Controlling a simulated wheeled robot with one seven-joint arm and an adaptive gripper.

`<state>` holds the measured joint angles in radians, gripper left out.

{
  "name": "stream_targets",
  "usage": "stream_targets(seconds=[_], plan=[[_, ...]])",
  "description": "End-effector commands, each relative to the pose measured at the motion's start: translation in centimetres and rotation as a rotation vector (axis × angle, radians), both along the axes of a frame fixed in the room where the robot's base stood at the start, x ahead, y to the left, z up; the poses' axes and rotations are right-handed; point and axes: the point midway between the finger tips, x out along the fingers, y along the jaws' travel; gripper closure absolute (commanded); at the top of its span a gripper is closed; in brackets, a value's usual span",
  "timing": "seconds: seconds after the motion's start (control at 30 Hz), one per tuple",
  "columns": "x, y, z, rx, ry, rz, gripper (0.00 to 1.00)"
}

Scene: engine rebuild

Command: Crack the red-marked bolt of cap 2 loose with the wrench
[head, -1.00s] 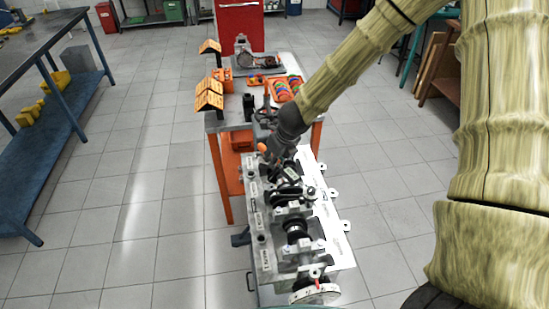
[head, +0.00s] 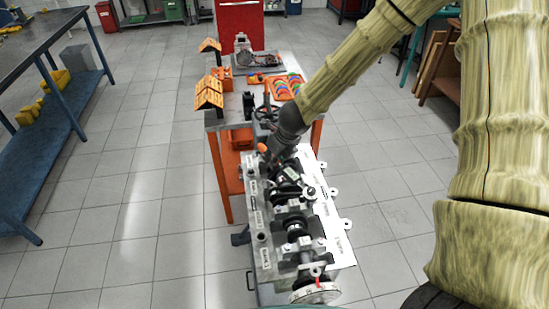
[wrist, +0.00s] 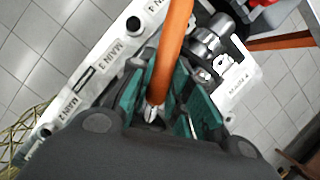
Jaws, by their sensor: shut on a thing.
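The engine block (head: 330,220) stands in the lower middle of the head view with its crankshaft (head: 296,230) and main caps uncovered. My gripper (head: 274,161) is low over the block's far end. In the wrist view my gripper (wrist: 160,108) has its green pads closed around the orange-handled wrench (wrist: 173,45). A small part of the orange handle (head: 262,148) also shows in the head view. A silver piece shows between the pads. The wrench's working end is hidden, and I cannot make out the red-marked bolt or whether the wrench touches it.
Labels reading MAIN 3 and MAIN 4 show beside the gripper in the wrist view. A dial disc (head: 316,292) with a red pointer sits at the block's near end. An orange-framed cart (head: 226,180) with parts stands behind.

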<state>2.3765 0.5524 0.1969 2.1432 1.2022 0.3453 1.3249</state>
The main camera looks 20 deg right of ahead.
Motion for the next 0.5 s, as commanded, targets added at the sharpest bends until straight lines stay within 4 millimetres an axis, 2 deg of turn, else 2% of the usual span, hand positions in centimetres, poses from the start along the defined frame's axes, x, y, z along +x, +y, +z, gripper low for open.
stream_targets(seconds=[0.5], plan=[[-0.11, 0.53, 0.04, -0.001, 0.0, 0.032, 1.0]])
